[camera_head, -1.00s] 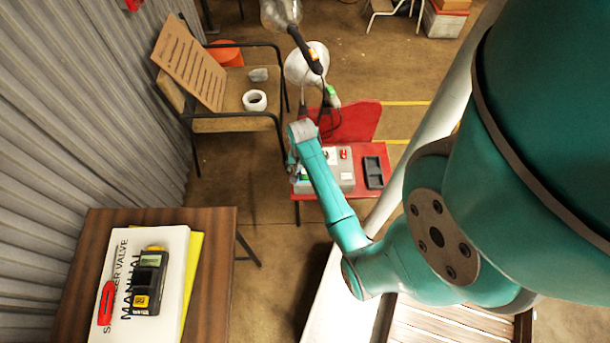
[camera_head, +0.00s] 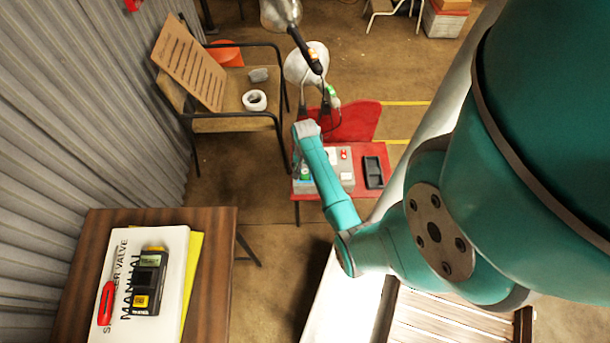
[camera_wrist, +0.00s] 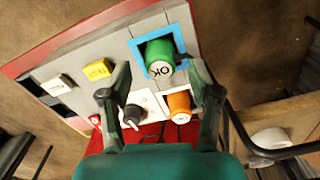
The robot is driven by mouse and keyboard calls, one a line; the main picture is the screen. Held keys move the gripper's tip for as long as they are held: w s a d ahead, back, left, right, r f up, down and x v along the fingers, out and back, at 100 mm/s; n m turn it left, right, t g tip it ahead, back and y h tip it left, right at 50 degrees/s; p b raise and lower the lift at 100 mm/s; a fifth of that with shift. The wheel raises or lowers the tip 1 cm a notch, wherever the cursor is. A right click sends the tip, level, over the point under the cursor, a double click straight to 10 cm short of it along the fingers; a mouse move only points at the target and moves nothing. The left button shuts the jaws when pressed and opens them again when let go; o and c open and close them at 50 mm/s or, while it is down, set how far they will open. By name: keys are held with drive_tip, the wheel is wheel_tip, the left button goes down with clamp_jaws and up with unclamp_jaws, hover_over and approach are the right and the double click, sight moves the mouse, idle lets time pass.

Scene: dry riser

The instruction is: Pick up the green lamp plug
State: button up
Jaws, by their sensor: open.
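The green lamp plug (camera_wrist: 160,62), marked OK on its end, stands in a blue-framed socket (camera_wrist: 137,50) on a grey control box (camera_wrist: 112,44) in the wrist view. My gripper (camera_wrist: 162,80) is open. My fingers are not clear there.
Beside the green plug are an orange plug (camera_wrist: 178,105), a black lever switch (camera_wrist: 131,115), a yellow button (camera_wrist: 96,70) and a white button (camera_wrist: 57,85). A black tray (camera_head: 373,172) lies on the chair's right. A wooden table (camera_head: 218,235) stands at the front left.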

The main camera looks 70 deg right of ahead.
drive_tip(key=shift+f, duration=1.35)
clamp_jaws()
drive_tip(key=shift+r, duration=0.1)
